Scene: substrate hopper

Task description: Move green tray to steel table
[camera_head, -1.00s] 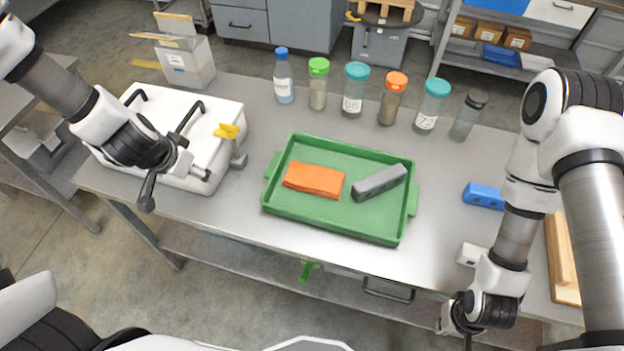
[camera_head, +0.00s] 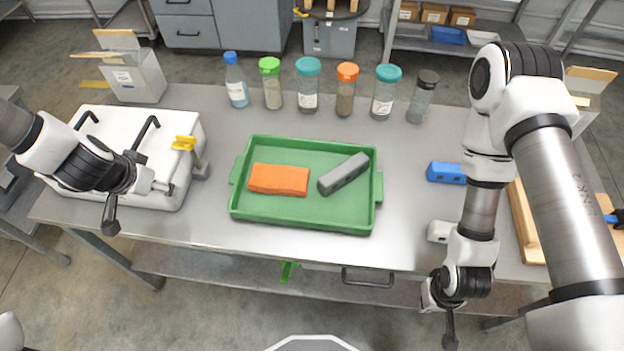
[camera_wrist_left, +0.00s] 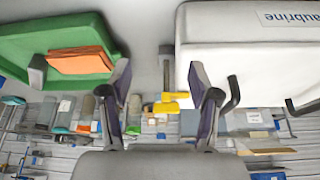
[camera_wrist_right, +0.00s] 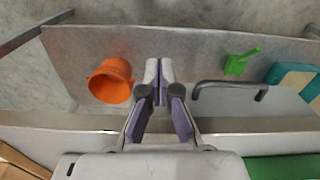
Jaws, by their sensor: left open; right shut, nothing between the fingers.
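The green tray (camera_head: 300,216) lies flat on the steel table (camera_head: 408,215), near its front middle. An orange cloth-like block (camera_head: 279,180) and a grey block (camera_head: 343,174) lie in it. In the left wrist view the tray (camera_wrist_left: 35,35) is at the upper left. My left gripper (camera_wrist_left: 161,85) is open and empty, between the tray and a white box. In the head view it is left of the tray, over the white box. My right gripper (camera_wrist_right: 160,70) is shut and empty, in front of the table's front edge, right of the tray in the head view.
The white lidded box (camera_head: 180,180) stands left of the tray. Several capped bottles (camera_head: 308,85) line the back edge. A blue block (camera_head: 446,173) lies at the right. A lower shelf holds an orange bucket (camera_wrist_right: 111,80) and a green scoop (camera_wrist_right: 238,63).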

